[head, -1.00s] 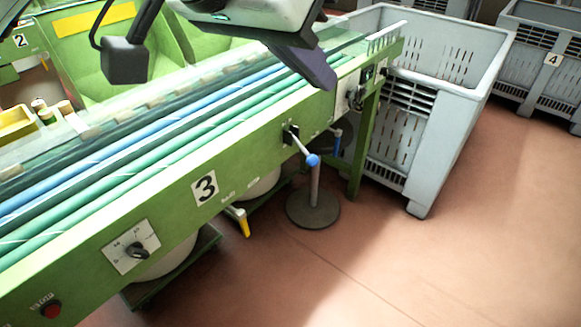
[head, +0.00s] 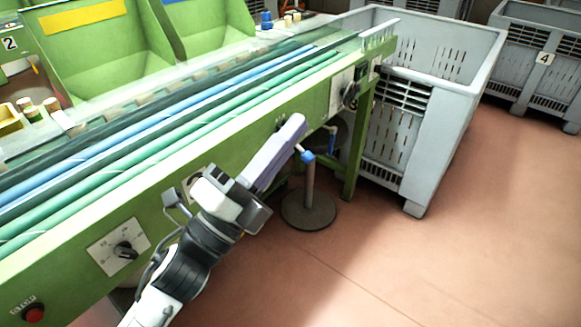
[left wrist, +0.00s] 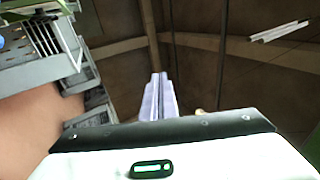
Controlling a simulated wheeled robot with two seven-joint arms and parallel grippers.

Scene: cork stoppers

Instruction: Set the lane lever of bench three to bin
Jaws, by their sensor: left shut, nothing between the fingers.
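The lane lever's blue knob (head: 307,157) hangs off the front side of the green bench (head: 232,143), pointing down and right. Its short rod shows just above the knob, and its mounting plate is mostly hidden behind my gripper. My left gripper (head: 297,121) has its pale violet fingers shut and empty, just above and left of the knob in the picture. I cannot tell whether they touch the lever. The shut fingers also show in the left wrist view (left wrist: 158,97). The bench's number plate is mostly hidden behind my left arm. My right gripper is out of view.
A dial (head: 124,251) and a red button (head: 34,314) sit on the bench front. A round-footed stand (head: 309,208) is below the knob. A grey crate (head: 425,135) stands at the bench's end. The reddish floor at right is clear.

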